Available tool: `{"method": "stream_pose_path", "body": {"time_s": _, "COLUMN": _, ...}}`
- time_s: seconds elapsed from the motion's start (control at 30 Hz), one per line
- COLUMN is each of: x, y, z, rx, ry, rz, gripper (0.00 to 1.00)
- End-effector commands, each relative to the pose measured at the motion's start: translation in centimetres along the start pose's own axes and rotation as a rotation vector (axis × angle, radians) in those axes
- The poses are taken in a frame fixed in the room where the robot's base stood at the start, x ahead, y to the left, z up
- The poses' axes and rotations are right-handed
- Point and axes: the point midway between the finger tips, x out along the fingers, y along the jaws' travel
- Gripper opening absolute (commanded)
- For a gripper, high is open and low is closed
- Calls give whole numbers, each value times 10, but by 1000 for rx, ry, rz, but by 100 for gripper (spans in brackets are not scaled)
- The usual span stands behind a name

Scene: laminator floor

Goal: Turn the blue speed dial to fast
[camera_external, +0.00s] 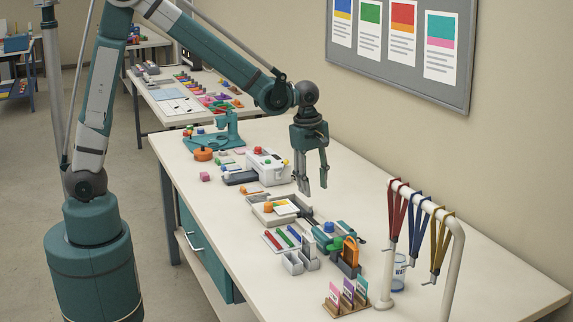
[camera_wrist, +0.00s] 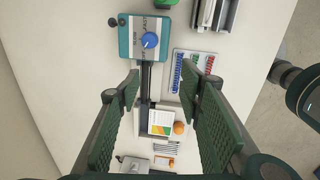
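The blue speed dial (camera_wrist: 150,40) sits on a teal and white laminator (camera_wrist: 133,48) at the top of the wrist view. A small pale mark shows on the dial's face, and the lettering around it is too small to read surely. In the external view the dial (camera_external: 328,227) is on the bench below and slightly right of my gripper (camera_external: 314,188). My gripper (camera_wrist: 168,95) is open, with an empty gap between its fingers. It hangs above the bench, apart from the dial, over the dark strip leading to a tray.
A tray (camera_external: 262,214) with a card and orange item lies left of the laminator. A lanyard rack (camera_external: 458,262) stands right. Bench near the wall is clear.

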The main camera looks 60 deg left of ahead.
Motion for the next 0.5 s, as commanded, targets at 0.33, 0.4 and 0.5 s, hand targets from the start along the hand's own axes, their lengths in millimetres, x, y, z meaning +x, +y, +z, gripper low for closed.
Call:
{"method": "stream_pose_path", "body": {"time_s": 0.33, "x": 36, "y": 26, "z": 26, "rx": -217, "ry": 23, "rz": -65, "gripper": 37}}
{"method": "stream_pose_path", "body": {"time_s": 0.4, "x": 43, "y": 30, "z": 29, "rx": -254, "ry": 28, "rz": -76, "gripper": 37}}
{"method": "stream_pose_path", "body": {"time_s": 0.5, "x": 50, "y": 33, "z": 34, "rx": -293, "ry": 35, "rz": -87, "gripper": 37}}
